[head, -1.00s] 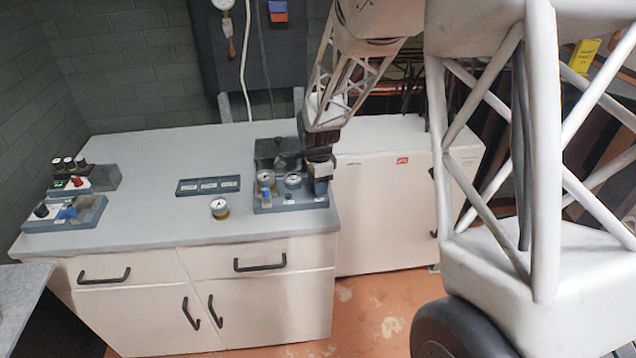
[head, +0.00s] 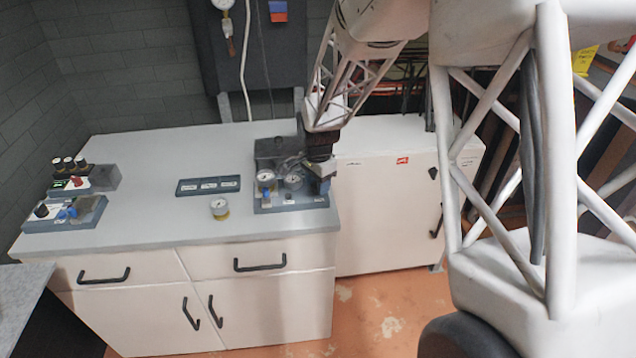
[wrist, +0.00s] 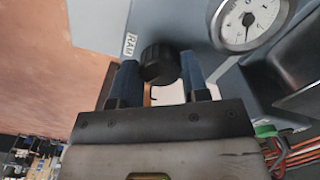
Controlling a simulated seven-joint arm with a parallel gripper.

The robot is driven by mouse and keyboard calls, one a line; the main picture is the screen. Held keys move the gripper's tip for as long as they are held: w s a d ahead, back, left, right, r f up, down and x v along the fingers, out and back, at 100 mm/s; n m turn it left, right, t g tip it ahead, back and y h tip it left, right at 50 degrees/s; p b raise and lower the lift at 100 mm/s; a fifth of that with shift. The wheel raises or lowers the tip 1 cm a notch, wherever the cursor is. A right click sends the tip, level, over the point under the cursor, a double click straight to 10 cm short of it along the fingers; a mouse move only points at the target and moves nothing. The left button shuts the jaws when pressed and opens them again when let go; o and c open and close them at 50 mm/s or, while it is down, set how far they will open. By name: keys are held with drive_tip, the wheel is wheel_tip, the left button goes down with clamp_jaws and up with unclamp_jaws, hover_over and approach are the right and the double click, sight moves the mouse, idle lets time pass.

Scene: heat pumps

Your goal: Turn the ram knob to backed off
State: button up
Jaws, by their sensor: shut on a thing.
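The ram knob (wrist: 160,65) is a round black knob on the blue-grey panel in the wrist view, with a white "RAM" label (wrist: 130,45) beside it. My gripper (wrist: 158,78) is shut on the knob, one blue fingertip on each side. In the head view my gripper (head: 322,180) is at the right end of the small gauge panel (head: 285,204), and the knob is hidden there. I cannot read which setting the knob points to.
A round dial gauge (wrist: 249,22) is close to the knob in the wrist view. A loose gauge (head: 219,209) and a dark labelled strip (head: 208,186) lie left of the panel. Other knob boxes (head: 65,212) stand at the far left. The counter middle (head: 150,185) is clear.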

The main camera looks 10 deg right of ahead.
drive_tip(key=n, duration=1.1)
drive_tip(key=shift+n, duration=0.4)
drive_tip(key=n, duration=0.5)
drive_tip(key=shift+n, duration=0.3)
drive_tip(key=n, duration=0.5)
drive_tip(key=shift+n, duration=0.3)
drive_tip(key=o, duration=0.9)
drive_tip(key=shift+r, duration=0.1)
drive_tip(key=shift+r, duration=3.85)
